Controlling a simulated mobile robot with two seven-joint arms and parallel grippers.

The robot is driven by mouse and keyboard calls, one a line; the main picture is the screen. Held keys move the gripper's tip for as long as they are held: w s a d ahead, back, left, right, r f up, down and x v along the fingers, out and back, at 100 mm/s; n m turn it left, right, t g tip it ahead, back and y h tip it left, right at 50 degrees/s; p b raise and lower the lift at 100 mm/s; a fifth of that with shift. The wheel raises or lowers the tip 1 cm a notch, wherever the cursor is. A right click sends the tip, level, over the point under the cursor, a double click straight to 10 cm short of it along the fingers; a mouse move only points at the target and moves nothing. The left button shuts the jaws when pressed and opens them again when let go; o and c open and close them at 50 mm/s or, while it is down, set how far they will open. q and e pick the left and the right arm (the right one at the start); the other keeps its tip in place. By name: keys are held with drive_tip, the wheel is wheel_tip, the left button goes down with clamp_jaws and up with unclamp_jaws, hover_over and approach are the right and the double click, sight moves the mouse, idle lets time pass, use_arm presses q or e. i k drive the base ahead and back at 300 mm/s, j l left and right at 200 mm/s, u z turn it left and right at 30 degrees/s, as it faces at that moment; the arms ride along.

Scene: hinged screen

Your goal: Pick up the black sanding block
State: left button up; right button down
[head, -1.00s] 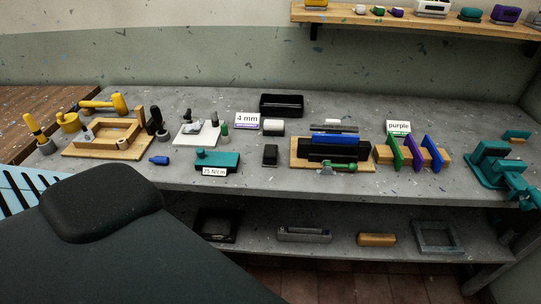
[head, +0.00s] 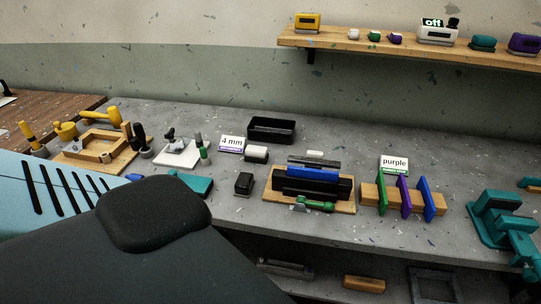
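A small black block (head: 243,184), which looks like the black sanding block, lies on the grey workbench (head: 230,212) left of the wooden base (head: 338,208) with the blue and black bars. It is dark all over and nothing covers it. A white-and-black block (head: 256,154) sits just behind it. Neither of my grippers shows in the head view. A large dark link of my arm fills the lower left and hides the bench front there.
A black tray (head: 271,129) stands behind. A wooden rack (head: 391,198) with green, purple and blue pieces and a teal vise (head: 495,215) are at right. A teal tool (head: 196,184) is partly hidden by my arm. A wall shelf (head: 400,47) hangs above.

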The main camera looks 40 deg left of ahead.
sight(243, 187)
drive_tip(key=i+l, duration=0.45)
drive_tip(key=u, duration=1.2)
drive_tip(key=i+l, duration=0.05)
